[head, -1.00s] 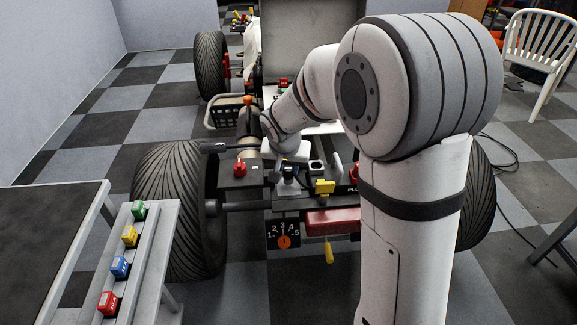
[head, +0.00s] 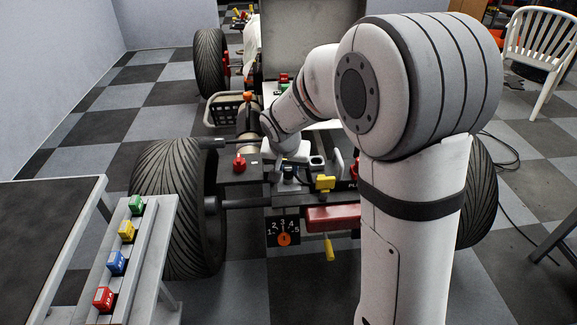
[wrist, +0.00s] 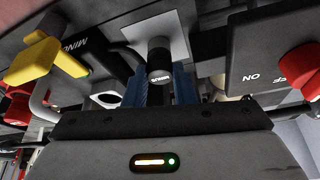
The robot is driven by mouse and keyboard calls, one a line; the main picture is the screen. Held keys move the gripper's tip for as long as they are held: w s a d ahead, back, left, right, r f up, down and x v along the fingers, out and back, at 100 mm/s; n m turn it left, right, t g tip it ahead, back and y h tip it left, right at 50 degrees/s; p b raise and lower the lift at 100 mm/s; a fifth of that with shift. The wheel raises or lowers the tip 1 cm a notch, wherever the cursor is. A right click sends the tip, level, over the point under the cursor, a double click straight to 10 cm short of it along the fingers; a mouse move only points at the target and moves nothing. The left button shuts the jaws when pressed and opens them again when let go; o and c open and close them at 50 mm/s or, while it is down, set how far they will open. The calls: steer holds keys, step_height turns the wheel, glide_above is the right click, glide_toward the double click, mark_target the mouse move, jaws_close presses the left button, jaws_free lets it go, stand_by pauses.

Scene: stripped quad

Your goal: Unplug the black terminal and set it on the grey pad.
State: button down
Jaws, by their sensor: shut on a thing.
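The black terminal (wrist: 159,62) is a short dark cylinder with white lettering, seen in the middle of the wrist view. My gripper (wrist: 158,84) has its blue fingers on either side of the terminal and is shut on it. A light grey square plate (wrist: 178,24) shows right behind the terminal; I cannot tell whether the two touch. In the head view, my gripper (head: 289,174) is small, low over the dark front part of the vehicle, and the terminal is not clear there. I cannot pick out the grey pad with certainty.
A red switch (wrist: 302,66) marked ON is at right in the wrist view, and a yellow handle (wrist: 46,60) at left. A red knob (head: 239,163) and yellow lever (head: 325,183) stand near my gripper. A rack (head: 158,240) with several coloured blocks is at left.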

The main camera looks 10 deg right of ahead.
steer(key=c, duration=1.1)
jaws_free()
steer(key=shift+r, duration=0.1)
steer(key=s+d+r+n+p, duration=0.1)
steer(key=s+d+r+p, duration=0.1)
steer(key=s+r+p, duration=0.6)
steer(key=s+d+r+n+g+p, duration=0.1)
steer(key=s+d+r+p, duration=0.2)
steer(key=s+r+p, duration=0.6)
steer(key=s+d+r+n+y+p, duration=0.1)
steer(key=s+d+r+p, duration=0.2)
steer(key=s+r+p, duration=0.5)
steer(key=shift+s+d+r+g+p, duration=0.1)
steer(key=shift+r+p, duration=0.3)
steer(key=shift+r, duration=1.1)
steer(key=shift+s+d+r+g+p, duration=0.15)
steer(key=shift+r+p, duration=0.3)
steer(key=shift+r, duration=1.1)
steer(key=shift+s+a+r+g+p, duration=0.1)
steer(key=shift+r+p, duration=0.3)
steer(key=shift+r, duration=1.1)
